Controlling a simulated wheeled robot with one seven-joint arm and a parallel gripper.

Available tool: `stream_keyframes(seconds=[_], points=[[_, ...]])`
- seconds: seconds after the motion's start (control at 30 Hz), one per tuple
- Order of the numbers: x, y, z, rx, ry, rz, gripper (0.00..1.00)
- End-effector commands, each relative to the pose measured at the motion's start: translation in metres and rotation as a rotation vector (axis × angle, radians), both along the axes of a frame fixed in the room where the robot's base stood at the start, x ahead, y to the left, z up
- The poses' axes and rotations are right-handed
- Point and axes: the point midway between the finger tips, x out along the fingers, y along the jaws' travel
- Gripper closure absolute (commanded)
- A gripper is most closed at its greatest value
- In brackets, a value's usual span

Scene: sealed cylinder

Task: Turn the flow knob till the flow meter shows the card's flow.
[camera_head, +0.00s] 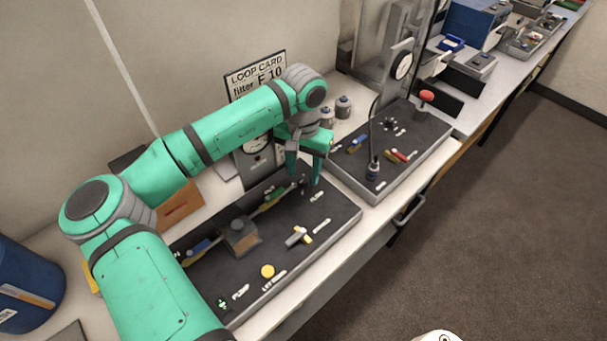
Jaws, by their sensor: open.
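My gripper (303,176) points down over the far right part of the dark panel (322,232). Its two fingers are apart, with nothing clearly held. A small dark flow knob (303,187) shows between and just below the fingertips, by a label that seems to read FLOW. I cannot tell whether the fingers touch it. A round dial (255,144), perhaps the flow meter, stands behind the panel. My arm partly covers it, and its reading is too small to tell.
The panel also bears a yellow button (267,271), a white-handled valve (298,236) and a brown-fronted block (240,238). A second panel (400,180) with a red knob (426,96) stands to the right. A blue drum (28,285) is at left.

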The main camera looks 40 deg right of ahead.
Motion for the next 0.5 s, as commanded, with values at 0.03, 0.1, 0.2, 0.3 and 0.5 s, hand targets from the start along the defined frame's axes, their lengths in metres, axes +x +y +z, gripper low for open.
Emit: stream_keyframes(seconds=[0.03, 0.1, 0.2, 0.3, 0.5], points=[[0.000, 0.000, -0.006, 0.000, 0.000, 0.000, 0.57], [0.000, 0.000, -0.013, 0.001, 0.000, -0.001, 0.57], [0.000, -0.001, -0.018, -0.001, 0.000, -0.001, 0.57], [0.000, -0.001, -0.021, 0.000, 0.000, -0.001, 0.57], [0.000, -0.001, -0.021, 0.000, 0.000, -0.001, 0.57]])
